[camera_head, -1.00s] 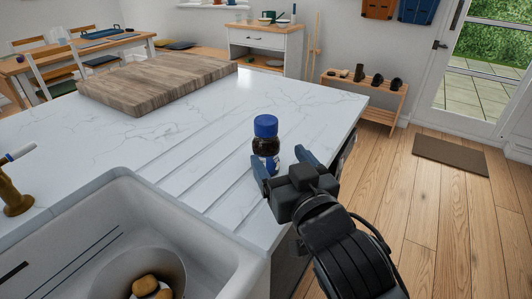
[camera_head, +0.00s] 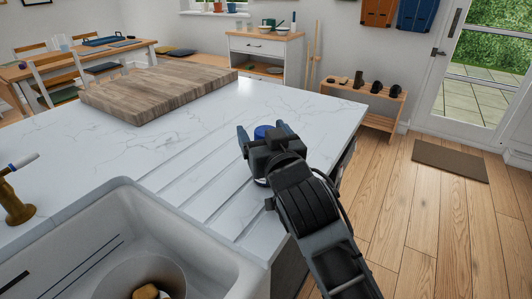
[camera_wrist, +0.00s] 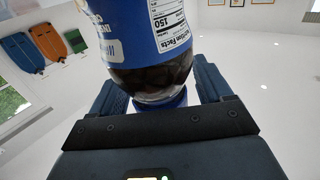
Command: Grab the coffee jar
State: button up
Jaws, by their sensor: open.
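The coffee jar (camera_head: 262,132) stands on the white marble worktop near its right edge. It has a blue lid, dark contents and a blue label with a white nutrition panel. In the head view my gripper hides most of it, leaving the lid and a bit of the base visible. My gripper (camera_head: 264,130) is open, with one finger on each side of the jar. In the wrist view the jar (camera_wrist: 145,38) appears upside down, close in front and between the fingers (camera_wrist: 160,92). I cannot tell whether either finger touches it.
A thick wooden board (camera_head: 160,88) lies at the worktop's back left. A white sink (camera_head: 110,235) with a round bowl in it is at the front left, beside a brass tap (camera_head: 14,200). Grooved drainboard lies between sink and jar. Open wooden floor is at right.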

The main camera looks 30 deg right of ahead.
jog(key=shift+c, duration=0.3)
jog(key=c, duration=1)
jog(key=shift+c, duration=0.6)
jog(key=shift+r, duration=0.1)
